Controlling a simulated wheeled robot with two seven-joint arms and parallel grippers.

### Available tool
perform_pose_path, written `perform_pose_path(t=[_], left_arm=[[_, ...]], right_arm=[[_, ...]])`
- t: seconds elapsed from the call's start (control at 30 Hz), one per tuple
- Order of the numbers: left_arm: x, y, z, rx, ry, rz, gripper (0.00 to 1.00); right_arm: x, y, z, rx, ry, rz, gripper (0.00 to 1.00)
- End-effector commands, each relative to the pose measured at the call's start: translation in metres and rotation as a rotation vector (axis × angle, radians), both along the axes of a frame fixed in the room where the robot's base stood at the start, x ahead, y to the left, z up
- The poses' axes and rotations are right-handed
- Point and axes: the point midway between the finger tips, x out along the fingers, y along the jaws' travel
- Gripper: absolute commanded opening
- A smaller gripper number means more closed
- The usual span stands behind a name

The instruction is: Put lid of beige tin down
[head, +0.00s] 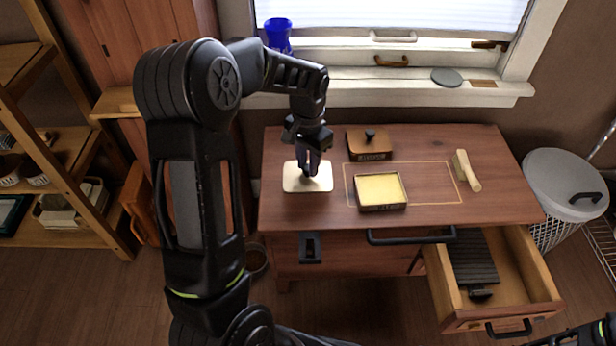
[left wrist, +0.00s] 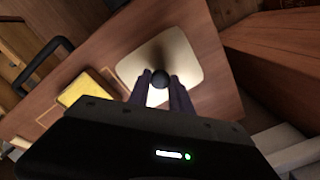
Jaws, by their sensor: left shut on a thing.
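The cream lid (head: 295,184) of the beige tin is at the left end of the wooden cabinet top, beside the open tin. My left gripper (head: 308,172) points down over it, shut on its dark round knob. In the left wrist view the lid (left wrist: 185,55) shows with the knob between my left gripper's fingertips (left wrist: 160,80). I cannot tell whether the lid touches the top. The open beige tin (head: 382,204), with a pale yellow inside, stands to the right within a thin outlined rectangle; it also shows in the left wrist view (left wrist: 90,90).
A brown lidded box (head: 369,146) stands behind the tin. A wooden-handled brush (head: 466,171) lies at the right. The drawer (head: 530,290) below is open with a dark ribbed item inside. A lidded white bin (head: 563,185) stands right of the cabinet. Bare top surrounds the lid.

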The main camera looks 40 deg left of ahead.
Motion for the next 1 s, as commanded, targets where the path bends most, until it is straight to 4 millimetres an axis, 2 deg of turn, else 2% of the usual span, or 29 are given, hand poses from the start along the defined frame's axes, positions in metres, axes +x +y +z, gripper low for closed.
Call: perform_pose_path(t=[0.17, 0.4, 0.47, 0.9, 0.93, 1.0], left_arm=[[0.0, 0.0, -0.006, 0.0, 0.002, 0.0, 0.0], [0.0, 0.0, -0.043, -0.001, 0.002, 0.001, 0.0], [0.0, 0.0, -0.048, -0.001, 0.001, 0.001, 0.0], [0.0, 0.0, -0.054, 0.0, 0.0, 0.001, 0.0], [0.0, 0.0, -0.053, 0.0, 0.0, 0.001, 0.28], [0.0, 0.0, -0.053, 0.0, 0.0, 0.001, 0.34]], right_arm=[[0.0, 0.0, -0.002, 0.0, 0.0, 0.0, 0.36], [0.001, -0.001, -0.013, -0.001, 0.0, -0.001, 0.36], [0.001, -0.001, -0.014, -0.001, -0.001, -0.003, 0.36], [0.002, -0.001, -0.016, -0.002, -0.002, -0.004, 0.36], [0.002, -0.001, -0.015, -0.002, -0.002, -0.004, 0.36], [0.002, -0.001, -0.015, -0.002, -0.002, -0.004, 0.36]])
